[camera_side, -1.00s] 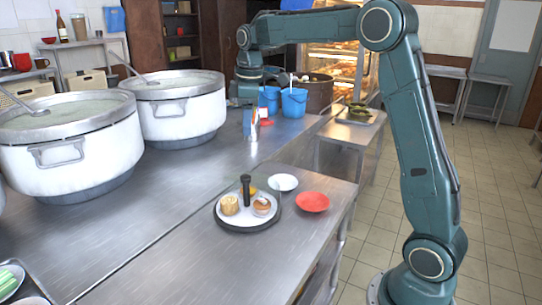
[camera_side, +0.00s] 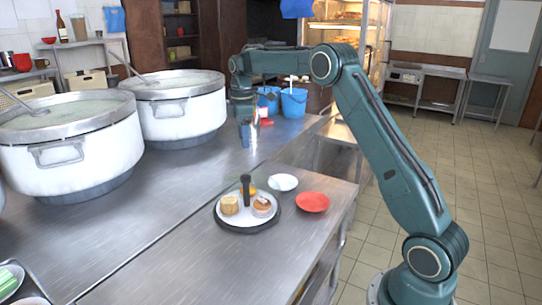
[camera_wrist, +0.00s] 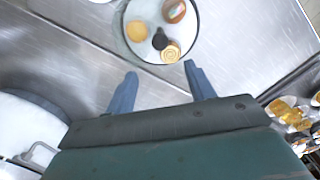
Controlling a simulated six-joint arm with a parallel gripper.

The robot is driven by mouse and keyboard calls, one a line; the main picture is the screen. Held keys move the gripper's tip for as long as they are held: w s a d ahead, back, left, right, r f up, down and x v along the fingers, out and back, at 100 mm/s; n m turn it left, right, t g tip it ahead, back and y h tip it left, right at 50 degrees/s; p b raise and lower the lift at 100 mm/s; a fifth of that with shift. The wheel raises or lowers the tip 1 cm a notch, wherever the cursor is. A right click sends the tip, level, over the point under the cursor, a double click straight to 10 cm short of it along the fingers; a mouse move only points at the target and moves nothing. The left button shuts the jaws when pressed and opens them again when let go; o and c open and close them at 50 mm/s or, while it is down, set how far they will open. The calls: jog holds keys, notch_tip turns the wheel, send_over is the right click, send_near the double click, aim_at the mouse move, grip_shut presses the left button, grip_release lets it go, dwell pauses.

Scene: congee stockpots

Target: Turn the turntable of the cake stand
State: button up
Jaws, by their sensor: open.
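The cake stand's round white turntable (camera_side: 243,221) sits on a dark base on the near steel counter. A black upright post (camera_side: 246,187) rises from it, with a tan roll (camera_side: 229,204), a brown-topped cake (camera_side: 262,205) and a partly hidden yellow item around it. The turntable (camera_wrist: 150,12) also shows at the top of the wrist view, with the post (camera_wrist: 160,40) and the spiral-faced roll (camera_wrist: 171,51). My gripper (camera_side: 246,136) is open and empty, pointing down above the counter behind the stand. Its two blue fingers (camera_wrist: 160,84) are spread apart, away from the turntable.
A white bowl (camera_side: 283,182) and a red bowl (camera_side: 312,202) stand right of the cake stand. Two large stockpots (camera_side: 70,145) fill the left. Blue buckets (camera_side: 293,103) stand behind my gripper. The counter between gripper and stand looks clear.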

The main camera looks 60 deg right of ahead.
aim_at(246, 176)
notch_tip(246, 176, down, 13)
jog(key=shift+f, duration=0.15)
dwell(0.5)
grip_shut()
